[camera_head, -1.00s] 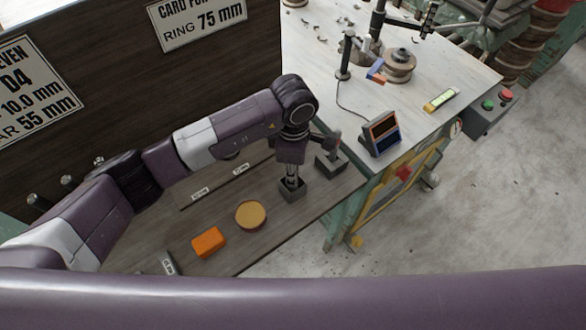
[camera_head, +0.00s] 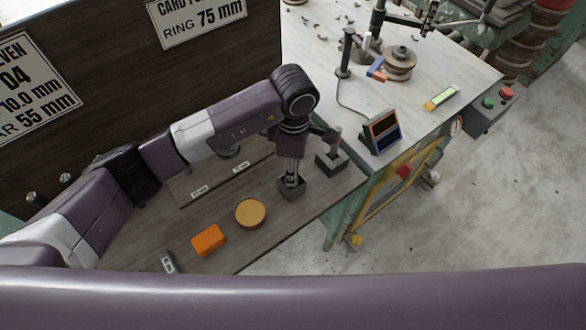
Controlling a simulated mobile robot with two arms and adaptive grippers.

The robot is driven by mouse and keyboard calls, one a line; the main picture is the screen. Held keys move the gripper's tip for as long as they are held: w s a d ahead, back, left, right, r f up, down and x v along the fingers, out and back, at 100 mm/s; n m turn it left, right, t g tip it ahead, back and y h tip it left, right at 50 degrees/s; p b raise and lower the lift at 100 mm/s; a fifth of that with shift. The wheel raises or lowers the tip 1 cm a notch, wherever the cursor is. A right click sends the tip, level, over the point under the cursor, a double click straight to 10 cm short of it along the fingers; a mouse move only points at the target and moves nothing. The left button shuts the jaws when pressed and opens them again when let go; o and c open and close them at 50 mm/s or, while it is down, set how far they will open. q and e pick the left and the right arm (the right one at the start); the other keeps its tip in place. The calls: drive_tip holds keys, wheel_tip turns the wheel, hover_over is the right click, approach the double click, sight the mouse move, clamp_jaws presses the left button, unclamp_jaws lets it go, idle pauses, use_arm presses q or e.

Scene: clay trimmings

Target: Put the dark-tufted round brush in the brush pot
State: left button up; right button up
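My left arm reaches in from the left, and its gripper (camera_head: 291,178) points down at a small dark grey block (camera_head: 291,191) on the wooden shelf (camera_head: 225,258). The fingers are small and meet the top of the block; whether they are open or shut on something cannot be made out. I cannot pick out the dark-tufted round brush or the brush pot. My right gripper is not in view.
A second grey block (camera_head: 331,165) with a stub stands right of the gripper. A round tan-topped dish (camera_head: 250,212), an orange block (camera_head: 208,240) and a grey tool (camera_head: 168,262) lie nearer. A small display (camera_head: 382,133) stands on the pale bench (camera_head: 440,75).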

use_arm(q)
wheel_tip(320, 180, up, 11)
drive_tip(key=shift+s+f+b, duration=0.1)
drive_tip(key=shift+f+b, duration=0.05)
drive_tip(key=shift+b, duration=0.95)
drive_tip(key=shift+f, duration=0.1)
